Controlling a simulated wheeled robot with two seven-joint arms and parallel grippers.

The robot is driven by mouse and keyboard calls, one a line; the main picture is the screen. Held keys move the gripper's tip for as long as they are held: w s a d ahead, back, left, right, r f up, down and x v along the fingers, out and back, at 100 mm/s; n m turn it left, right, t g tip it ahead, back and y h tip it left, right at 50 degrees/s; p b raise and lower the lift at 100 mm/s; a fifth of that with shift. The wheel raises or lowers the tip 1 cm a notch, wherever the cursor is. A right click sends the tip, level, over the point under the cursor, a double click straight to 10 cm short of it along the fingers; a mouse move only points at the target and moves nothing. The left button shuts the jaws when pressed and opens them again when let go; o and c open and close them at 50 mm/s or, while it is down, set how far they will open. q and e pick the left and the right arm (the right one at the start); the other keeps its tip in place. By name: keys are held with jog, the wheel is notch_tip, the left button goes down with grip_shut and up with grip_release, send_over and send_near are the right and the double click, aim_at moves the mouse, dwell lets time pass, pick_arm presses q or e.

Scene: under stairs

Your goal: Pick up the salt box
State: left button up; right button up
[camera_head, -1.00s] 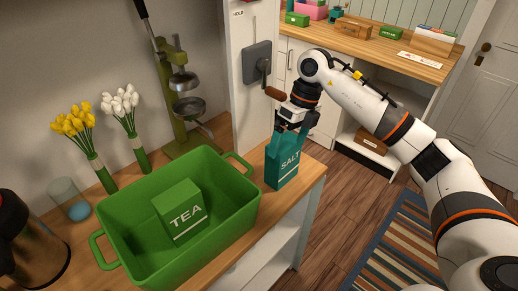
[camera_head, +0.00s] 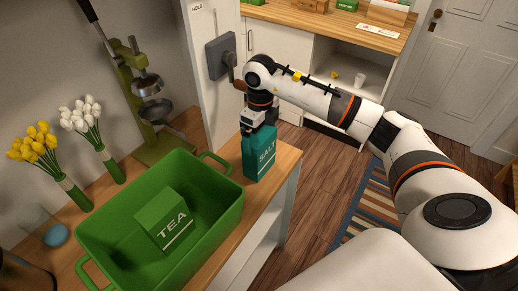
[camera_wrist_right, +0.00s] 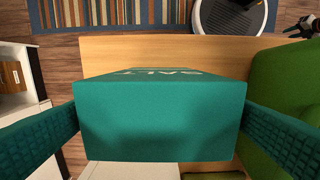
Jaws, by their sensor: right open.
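The teal salt box (camera_head: 259,155) stands upright on the wooden counter, near its right edge, beside the green tray. Its white SALT lettering faces the head camera. My right gripper (camera_head: 258,128) is directly above it, pointing down, with its fingers at the box's upper part. In the right wrist view the box top (camera_wrist_right: 160,120) fills the middle, with one teal-padded finger on each side. The jaws are open around the box, and a narrow gap shows at the left finger.
A green tray (camera_head: 100,222) holding a green TEA box (camera_head: 165,218) stands left of the salt box. A green juicer (camera_head: 145,100) and flowers (camera_head: 85,120) stand along the wall. A wall lever box (camera_head: 221,55) is behind my right wrist.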

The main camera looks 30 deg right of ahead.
notch_tip(320, 180, down, 2)
jog(key=shift+w+f+p, duration=0.1)
jog(key=shift+f+p, duration=0.05)
jog(key=shift+p, duration=0.25)
jog(key=shift+f, duration=0.45)
jog(key=shift+c, duration=0.3)
jog(key=c, duration=0.9)
pick_arm(q)
jog(key=shift+s+r, duration=0.3)
jog(key=shift+r, duration=0.5)
jog(key=shift+f, duration=0.1)
pick_arm(e)
jog(key=shift+w+r, duration=0.1)
jog(key=shift+r, duration=0.1)
pick_arm(q)
jog(key=shift+w+f+b, duration=0.1)
jog(key=shift+f+b, duration=0.45)
jog(key=shift+b, duration=0.15)
pick_arm(e)
notch_tip(320, 180, up, 28)
jog(key=shift+f, duration=0.1)
